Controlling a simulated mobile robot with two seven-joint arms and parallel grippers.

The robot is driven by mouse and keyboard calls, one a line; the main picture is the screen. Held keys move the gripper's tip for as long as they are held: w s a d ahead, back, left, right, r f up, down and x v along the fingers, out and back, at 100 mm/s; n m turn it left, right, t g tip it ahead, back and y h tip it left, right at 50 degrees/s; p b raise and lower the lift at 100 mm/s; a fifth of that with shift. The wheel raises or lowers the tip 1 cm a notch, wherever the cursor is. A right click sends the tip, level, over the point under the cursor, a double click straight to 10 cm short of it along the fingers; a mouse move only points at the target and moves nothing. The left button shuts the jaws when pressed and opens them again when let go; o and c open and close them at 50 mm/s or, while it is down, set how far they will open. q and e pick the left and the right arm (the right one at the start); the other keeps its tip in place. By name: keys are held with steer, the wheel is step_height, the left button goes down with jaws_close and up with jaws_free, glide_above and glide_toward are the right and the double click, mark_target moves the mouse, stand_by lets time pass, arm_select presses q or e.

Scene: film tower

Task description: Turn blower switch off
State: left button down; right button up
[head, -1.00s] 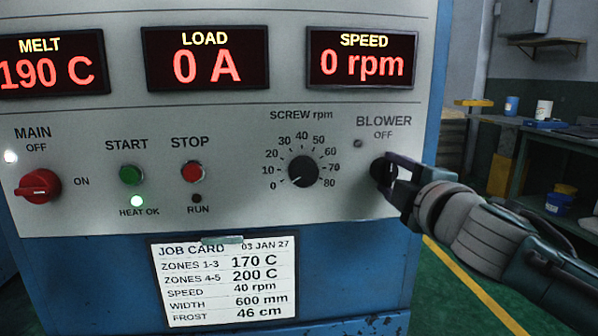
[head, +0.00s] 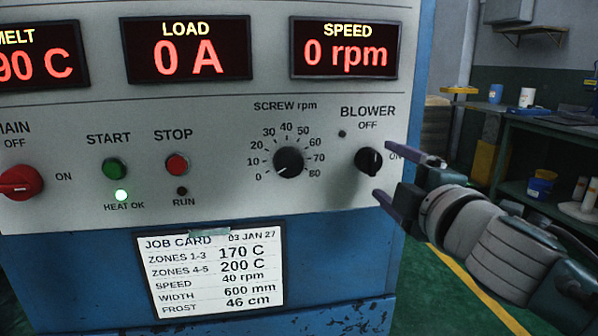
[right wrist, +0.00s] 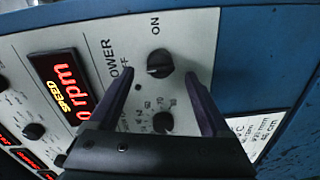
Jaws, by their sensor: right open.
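The blower switch (head: 368,161) is a black knob near the right edge of the grey panel, under its BLOWER and OFF labels. Its raised grip stands about upright in the head view, toward OFF. In the right wrist view the knob (right wrist: 160,62) shows its pale mark on the side of the OFF label, not ON. The small lamp (head: 342,134) beside the label is dark. My right gripper (head: 406,177) is open and empty, just right of the knob and apart from it. Its fingers (right wrist: 158,82) spread either side of the knob in the wrist view. My left gripper is out of view.
The screw rpm dial (head: 288,162), red stop button (head: 177,163), green start button (head: 115,168) and red main switch (head: 20,182) share the panel. A job card (head: 212,270) hangs below. A workbench (head: 550,128) stands at right; the floor between is free.

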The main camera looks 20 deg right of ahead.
steer(key=shift+v, duration=2.55)
